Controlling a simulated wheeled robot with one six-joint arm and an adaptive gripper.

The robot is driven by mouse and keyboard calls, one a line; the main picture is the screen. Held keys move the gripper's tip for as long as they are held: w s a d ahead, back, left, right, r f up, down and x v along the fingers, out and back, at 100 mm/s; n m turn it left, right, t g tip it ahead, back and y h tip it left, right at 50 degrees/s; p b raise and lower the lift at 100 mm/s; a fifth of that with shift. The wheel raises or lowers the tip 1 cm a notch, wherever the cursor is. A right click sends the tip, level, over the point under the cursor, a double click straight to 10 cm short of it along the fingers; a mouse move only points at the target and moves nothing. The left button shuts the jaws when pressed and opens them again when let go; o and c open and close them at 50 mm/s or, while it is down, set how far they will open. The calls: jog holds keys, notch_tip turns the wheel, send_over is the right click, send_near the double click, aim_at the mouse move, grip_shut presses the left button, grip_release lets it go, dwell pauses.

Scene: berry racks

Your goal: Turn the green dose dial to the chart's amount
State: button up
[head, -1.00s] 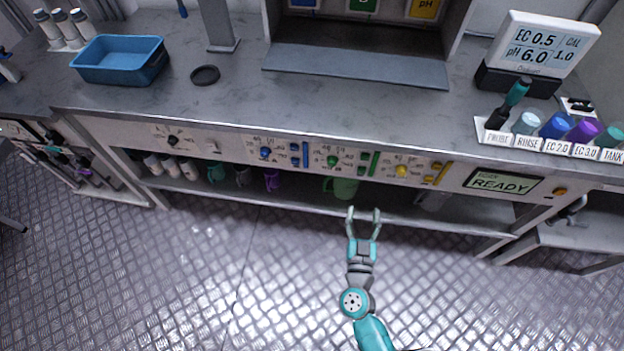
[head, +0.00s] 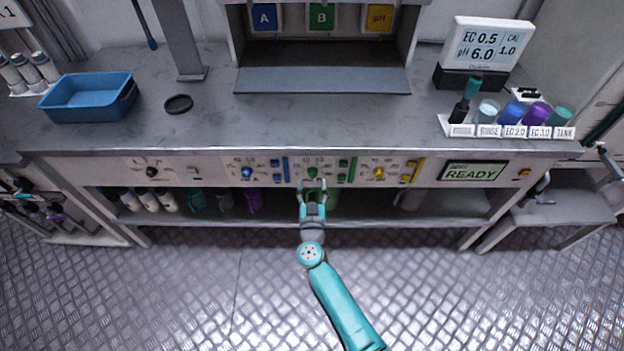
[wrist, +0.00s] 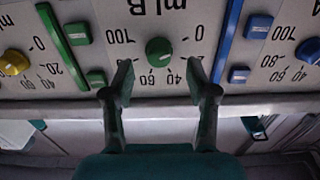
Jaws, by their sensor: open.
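The green dose dial (head: 312,172) is a small round knob on the bench's front panel, between the blue and yellow dials. In the wrist view the dial (wrist: 159,51) shows upside down with "mL B" and a scale of 0, 40, 60 and 100 around it. My gripper (head: 313,184) is just in front of the panel, slightly below the dial in the head view. In the wrist view its two fingers (wrist: 160,78) are open, one on each side of the dial's near edge, with a gap to it. No chart with an amount is readable.
The blue dial (head: 247,172) and yellow dial (head: 379,173) flank it, with coloured bars and buttons between. A display (head: 473,172) reads READY. The bench edge (head: 300,151) overhangs above; a shelf (head: 400,220) with bottles and jugs lies below.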

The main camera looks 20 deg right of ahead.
aim_at(313, 176)
jog(key=shift+x, duration=1.5)
grip_shut()
